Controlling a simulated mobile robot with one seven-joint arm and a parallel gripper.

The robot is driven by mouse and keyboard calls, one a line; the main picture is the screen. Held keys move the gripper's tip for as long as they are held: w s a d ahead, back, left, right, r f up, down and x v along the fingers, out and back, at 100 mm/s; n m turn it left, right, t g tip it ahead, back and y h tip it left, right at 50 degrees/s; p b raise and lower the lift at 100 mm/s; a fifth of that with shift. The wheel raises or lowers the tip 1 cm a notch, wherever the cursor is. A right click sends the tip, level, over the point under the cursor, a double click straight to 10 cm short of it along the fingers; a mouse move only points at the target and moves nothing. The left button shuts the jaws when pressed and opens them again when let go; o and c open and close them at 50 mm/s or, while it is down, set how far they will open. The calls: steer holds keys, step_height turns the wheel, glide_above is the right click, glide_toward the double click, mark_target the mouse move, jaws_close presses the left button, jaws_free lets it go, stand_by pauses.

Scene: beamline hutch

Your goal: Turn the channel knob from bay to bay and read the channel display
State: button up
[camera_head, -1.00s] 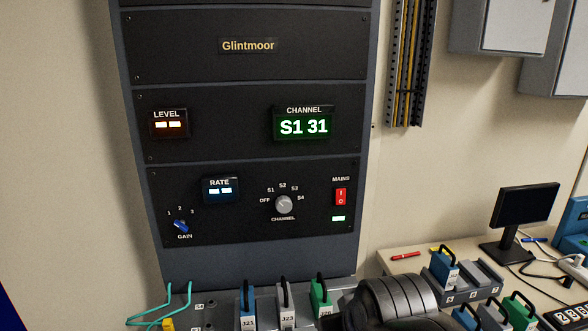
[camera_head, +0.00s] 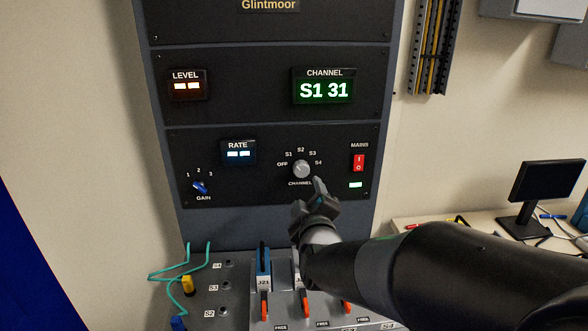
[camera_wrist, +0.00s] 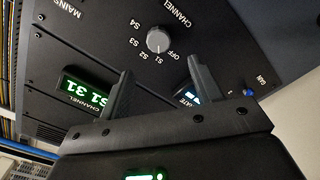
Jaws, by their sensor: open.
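The channel knob (camera_head: 301,169) is a grey round knob on the lower black panel, ringed by the labels OFF, S1, S2, S3 and S4. My gripper (camera_head: 318,188) is just below and right of the knob in the head view. In the wrist view its fingers (camera_wrist: 159,68) are spread, empty, with the knob beyond their tips.
The lit red mains switch (camera_head: 359,163) is right of the knob; the blue gain knob (camera_head: 200,187) is left. A monitor (camera_head: 547,182) stands right.

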mark_target(302, 172)
steer(key=w, duration=1.1)
steer(key=c, duration=1)
steer(key=shift+m, duration=0.4)
steer(key=m, duration=0.3)
steer(key=shift+m, duration=2)
